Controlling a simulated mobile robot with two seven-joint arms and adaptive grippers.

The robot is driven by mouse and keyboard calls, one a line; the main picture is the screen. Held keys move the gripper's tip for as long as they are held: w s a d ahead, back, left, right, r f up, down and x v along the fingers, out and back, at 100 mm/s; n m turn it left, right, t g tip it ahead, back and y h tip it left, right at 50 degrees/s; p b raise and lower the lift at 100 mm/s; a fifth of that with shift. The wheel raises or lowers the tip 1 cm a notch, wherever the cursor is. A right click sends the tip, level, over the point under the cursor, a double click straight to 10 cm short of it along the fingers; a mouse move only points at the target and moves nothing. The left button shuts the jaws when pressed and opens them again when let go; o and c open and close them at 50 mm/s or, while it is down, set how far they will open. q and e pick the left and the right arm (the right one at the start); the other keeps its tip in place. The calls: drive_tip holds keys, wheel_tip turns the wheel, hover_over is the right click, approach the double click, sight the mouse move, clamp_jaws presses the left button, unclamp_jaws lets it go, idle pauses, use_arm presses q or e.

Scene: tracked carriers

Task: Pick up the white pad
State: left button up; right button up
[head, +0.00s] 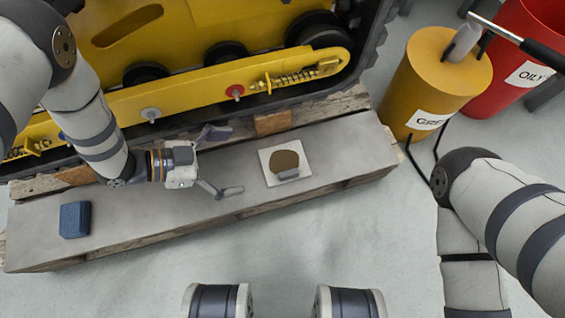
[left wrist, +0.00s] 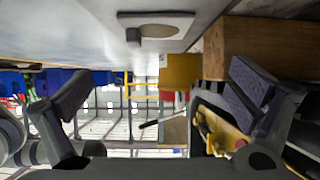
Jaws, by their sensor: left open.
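The white pad (head: 268,172) is a flat square lying on a long grey board (head: 140,212), right of its middle. A brown disc (head: 285,160) covers its centre, and a small grey tab stands at its near side. My left gripper (head: 222,162) is open and empty, a short way left of the pad, its fingers spread and pointing towards it. The pad also shows at the top of the left wrist view (left wrist: 128,21), beyond the two open fingers (left wrist: 160,92) and apart from them. My right arm shows at the right, but its gripper is out of view.
A blue block (head: 74,220) lies at the board's left end. A wooden block (head: 272,123) is behind the pad. A yellow tracked machine (head: 190,85) stands close behind the board. A yellow drum (head: 425,85) and a red bin (head: 512,45) stand at the right. The floor in front is clear.

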use_arm(q)
drive_tip(key=b, duration=0.5)
approach(298, 158)
drive_tip(key=x, duration=0.4)
drive_tip(key=shift+d+f, duration=0.15)
drive_tip(key=shift+d, duration=0.1)
drive_tip(key=c, duration=1.2)
